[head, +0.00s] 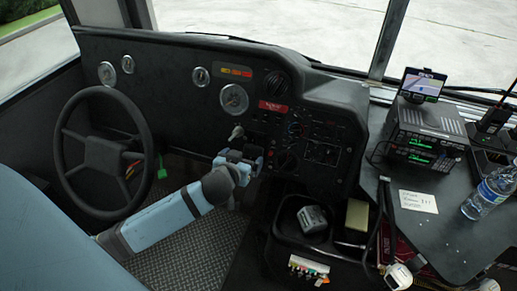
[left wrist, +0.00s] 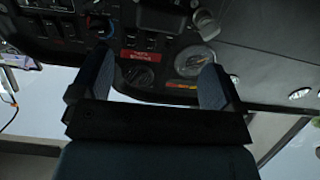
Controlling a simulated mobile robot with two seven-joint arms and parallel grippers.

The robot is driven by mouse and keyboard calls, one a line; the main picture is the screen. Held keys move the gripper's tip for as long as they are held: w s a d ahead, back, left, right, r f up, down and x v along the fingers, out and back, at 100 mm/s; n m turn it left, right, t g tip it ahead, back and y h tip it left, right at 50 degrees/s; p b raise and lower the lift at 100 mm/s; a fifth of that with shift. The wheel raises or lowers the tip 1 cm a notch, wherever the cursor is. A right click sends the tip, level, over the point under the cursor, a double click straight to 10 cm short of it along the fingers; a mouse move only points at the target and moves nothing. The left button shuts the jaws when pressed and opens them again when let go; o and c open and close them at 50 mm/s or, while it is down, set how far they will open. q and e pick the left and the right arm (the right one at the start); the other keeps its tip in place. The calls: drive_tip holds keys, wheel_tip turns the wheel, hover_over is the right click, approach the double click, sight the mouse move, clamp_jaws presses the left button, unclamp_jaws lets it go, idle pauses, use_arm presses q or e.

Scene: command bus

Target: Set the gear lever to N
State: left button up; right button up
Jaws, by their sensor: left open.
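A grey-knobbed lever (head: 237,132), which looks like the gear lever, sticks out below the dashboard, right of the steering wheel (head: 103,153). It also shows in the left wrist view (left wrist: 206,24), near the top, beyond the tip of the right-hand finger. My left gripper (head: 243,158) is open and empty, just below and right of the knob in the head view. In the left wrist view its two fingers (left wrist: 155,70) stand wide apart with nothing between them. I cannot read any gear marks or tell the lever's position. The lever's base is hidden.
The dashboard (head: 170,75) with gauges and a switch panel (head: 320,140) lies close beyond my left gripper. A driver's seat (head: 40,235) is at the left. A console (head: 450,225) at the right holds a radio (head: 428,135) and a water bottle (head: 490,190).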

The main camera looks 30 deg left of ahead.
sight(252, 149)
use_arm(q)
drive_tip(key=b+x, duration=0.1)
drive_tip(key=x, duration=1)
drive_tip(key=shift+w+f, duration=0.1)
drive_tip(key=shift+f, duration=0.05)
use_arm(e)
drive_tip(key=shift+f, duration=0.35)
use_arm(q)
drive_tip(key=c, duration=1.3)
drive_tip(key=shift+w+r+p, duration=0.2)
drive_tip(key=shift+r+p, duration=0.45)
drive_tip(key=shift+r, duration=0.1)
drive_tip(key=shift+w+a+r+p, duration=0.1)
drive_tip(key=shift+r+p, duration=0.15)
drive_tip(key=shift+p, duration=0.05)
drive_tip(key=shift+f, duration=0.1)
drive_tip(key=o, duration=1.1)
drive_tip(key=shift+o, duration=1)
use_arm(e)
drive_tip(key=shift+d+r, duration=0.1)
drive_tip(key=shift+r, duration=0.2)
